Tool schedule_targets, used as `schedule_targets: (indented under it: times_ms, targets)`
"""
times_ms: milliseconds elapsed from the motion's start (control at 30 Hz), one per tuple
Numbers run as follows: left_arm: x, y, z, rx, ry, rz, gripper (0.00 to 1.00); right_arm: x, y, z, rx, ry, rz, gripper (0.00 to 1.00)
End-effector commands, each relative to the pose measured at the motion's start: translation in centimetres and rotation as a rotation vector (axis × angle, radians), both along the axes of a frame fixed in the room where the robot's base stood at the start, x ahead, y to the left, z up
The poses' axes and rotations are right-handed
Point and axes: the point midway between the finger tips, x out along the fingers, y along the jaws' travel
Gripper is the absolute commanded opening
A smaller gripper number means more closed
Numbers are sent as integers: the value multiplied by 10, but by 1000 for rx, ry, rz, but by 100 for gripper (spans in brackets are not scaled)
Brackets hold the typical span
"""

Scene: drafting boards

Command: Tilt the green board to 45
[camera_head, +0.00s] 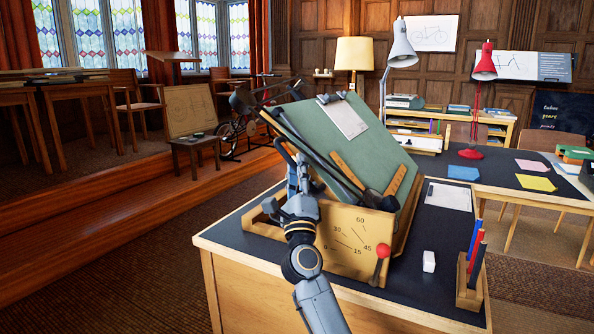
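The green board (355,140) stands steeply tilted on a wooden stand (345,260) on the near desk. A white sheet (343,118) and a wooden strip (347,171) lie on its face. The stand's side bears a scale with marks 0, 15, 30, 45 and 60; I cannot read the exact angle. A lever with a red knob (383,250) is at the right of the scale. My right gripper (287,150) is at the board's left edge, by the dark bar; whether it touches is unclear, and its fingers are too small to judge. My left gripper is not in view.
On the desk right of the stand are a white block (429,261), a holder (469,288) with colored pens or markers and a paper sheet (448,196). A grey lamp (401,54) rises behind the board. A second table with a red lamp (484,68) stands farther back.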

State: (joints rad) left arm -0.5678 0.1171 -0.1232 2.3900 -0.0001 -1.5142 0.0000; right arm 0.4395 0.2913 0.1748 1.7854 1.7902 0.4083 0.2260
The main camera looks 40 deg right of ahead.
Motion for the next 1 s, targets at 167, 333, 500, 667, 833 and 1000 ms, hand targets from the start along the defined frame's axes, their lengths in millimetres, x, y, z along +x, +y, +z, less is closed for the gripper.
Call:
schedule_targets:
  times_ms: [167, 333, 500, 667, 833, 1000]
  targets:
    - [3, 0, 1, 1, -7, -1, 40, 0, 0, 0, 0, 0, 0, 37]
    - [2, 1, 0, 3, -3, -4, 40, -1, 1, -1, 0, 0, 0, 37]
    - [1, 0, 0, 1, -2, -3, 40, -13, 10, -14, 1, 3, 0, 37]
    - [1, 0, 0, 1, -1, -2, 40, -36, 27, -35, 2, 4, 1, 37]
    - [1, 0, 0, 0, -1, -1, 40, -58, 44, -55, 0, 4, 1, 37]
    - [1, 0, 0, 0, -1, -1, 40, -72, 55, -67, 0, 2, 0, 37]
